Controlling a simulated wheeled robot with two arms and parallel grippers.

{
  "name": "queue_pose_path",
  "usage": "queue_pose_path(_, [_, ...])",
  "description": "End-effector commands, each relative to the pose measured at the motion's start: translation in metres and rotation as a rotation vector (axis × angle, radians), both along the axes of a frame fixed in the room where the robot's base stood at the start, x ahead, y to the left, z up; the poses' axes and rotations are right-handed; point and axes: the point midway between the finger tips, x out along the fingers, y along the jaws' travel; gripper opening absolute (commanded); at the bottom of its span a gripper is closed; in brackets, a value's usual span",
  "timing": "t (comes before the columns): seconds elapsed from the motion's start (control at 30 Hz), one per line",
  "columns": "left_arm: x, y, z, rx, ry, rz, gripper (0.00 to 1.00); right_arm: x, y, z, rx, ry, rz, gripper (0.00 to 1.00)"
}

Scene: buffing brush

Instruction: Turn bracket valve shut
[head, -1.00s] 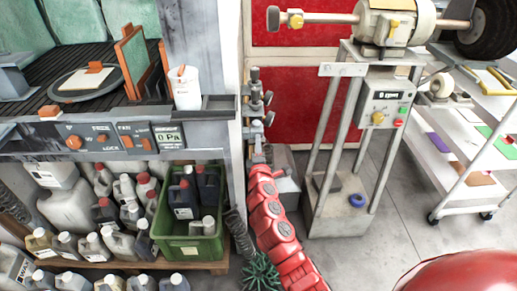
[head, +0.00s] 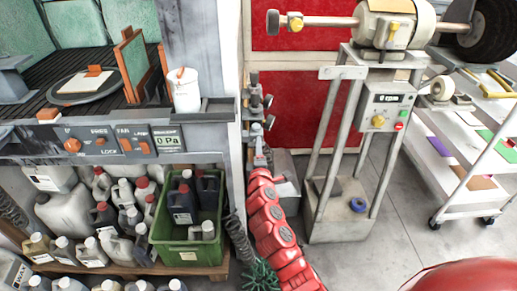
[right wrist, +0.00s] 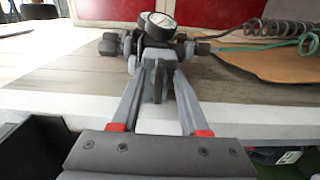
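The bracket valve shows in the head view as small grey fittings (head: 257,103) on the side of the grey post. In the right wrist view it is a grey valve body with a grey handle (right wrist: 155,80) pointing at the camera, below a round dial gauge (right wrist: 157,25). My right gripper (head: 259,158) reaches up to the lowest fitting from below, on my red arm. In the right wrist view its two fingers (right wrist: 156,68) stand apart on either side of the handle. Whether they touch it is unclear. My left gripper is out of view.
A workbench with knobs and a 0 Pa display (head: 169,143) stands left, with a green crate (head: 188,253) and several bottles below. A grey motor stand (head: 338,225) is on the right, beside a white shelf cart (head: 462,165). A coiled hose (right wrist: 290,27) lies near the gauge.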

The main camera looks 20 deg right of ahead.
Motion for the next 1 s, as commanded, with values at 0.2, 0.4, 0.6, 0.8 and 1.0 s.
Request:
queue_pose_path(0.2, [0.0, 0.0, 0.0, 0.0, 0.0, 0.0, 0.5, 0.0, 0.0, 0.001, -0.001, -0.001, 0.0, 0.44])
queue_pose_path(0.4, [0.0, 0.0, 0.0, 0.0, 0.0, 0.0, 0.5, -0.012, 0.003, 0.0, -0.002, 0.0, 0.001, 0.44])
queue_pose_path(0.6, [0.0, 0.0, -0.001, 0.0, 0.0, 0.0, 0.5, -0.047, 0.014, -0.001, -0.004, 0.0, 0.002, 0.44])
queue_pose_path(0.8, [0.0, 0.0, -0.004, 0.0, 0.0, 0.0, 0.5, -0.092, 0.027, -0.003, -0.001, 0.002, 0.003, 0.44])
queue_pose_path(1.0, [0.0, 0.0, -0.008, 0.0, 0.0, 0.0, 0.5, -0.134, 0.04, -0.001, -0.004, -0.002, 0.006, 0.44])
